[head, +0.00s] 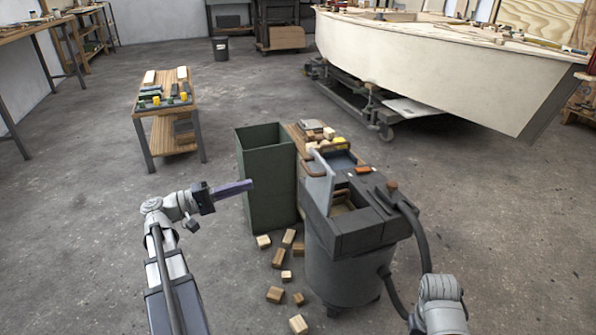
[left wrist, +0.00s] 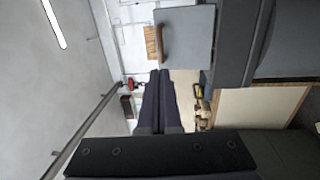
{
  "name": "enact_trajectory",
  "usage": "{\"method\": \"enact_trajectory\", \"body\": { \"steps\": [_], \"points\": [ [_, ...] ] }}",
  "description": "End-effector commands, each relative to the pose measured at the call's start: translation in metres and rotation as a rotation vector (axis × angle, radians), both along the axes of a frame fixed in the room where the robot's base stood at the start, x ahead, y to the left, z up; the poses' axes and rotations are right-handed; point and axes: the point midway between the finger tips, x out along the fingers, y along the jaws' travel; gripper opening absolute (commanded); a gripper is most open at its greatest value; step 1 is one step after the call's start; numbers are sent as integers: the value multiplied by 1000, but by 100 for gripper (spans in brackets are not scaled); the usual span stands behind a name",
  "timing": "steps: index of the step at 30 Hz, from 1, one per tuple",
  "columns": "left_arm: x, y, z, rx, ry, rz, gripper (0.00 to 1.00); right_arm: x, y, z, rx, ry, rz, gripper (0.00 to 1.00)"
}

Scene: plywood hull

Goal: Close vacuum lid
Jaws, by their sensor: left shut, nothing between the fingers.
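The vacuum (head: 345,265) is a grey drum on casters with a dark square top, in the lower middle of the head view. Its lid (head: 320,188), a light grey panel, stands raised on the left side of the top, leaving the opening (head: 343,203) uncovered. In the left wrist view the lid (left wrist: 190,45) is at the upper middle, with a wooden handle (left wrist: 160,43) on its edge. My left gripper (head: 249,184) is shut and empty, left of the lid and apart from it; its fingers show in the left wrist view (left wrist: 160,76). My right gripper is not in view.
A tall green bin (head: 268,185) stands between my left gripper and the vacuum. Several wood blocks (head: 275,294) lie on the floor before it. A hose (head: 412,230) curves along the vacuum's right side. A small bench (head: 165,112) and a boat hull (head: 430,60) stand farther back.

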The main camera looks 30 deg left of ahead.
Motion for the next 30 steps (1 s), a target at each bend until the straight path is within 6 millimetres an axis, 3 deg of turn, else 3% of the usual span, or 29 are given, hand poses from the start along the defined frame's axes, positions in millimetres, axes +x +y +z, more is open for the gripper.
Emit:
{"method": "enact_trajectory", "body": {
  "steps": [7, 21, 30],
  "points": [
    [17, -17, 4, 0, 0, -4, 0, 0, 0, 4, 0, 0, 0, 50],
    [85, -75, 14, 0, 0, -3, 0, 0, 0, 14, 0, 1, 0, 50],
    [103, -91, 16, 0, 0, -1, 0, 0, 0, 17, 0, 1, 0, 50]
  ]
}}
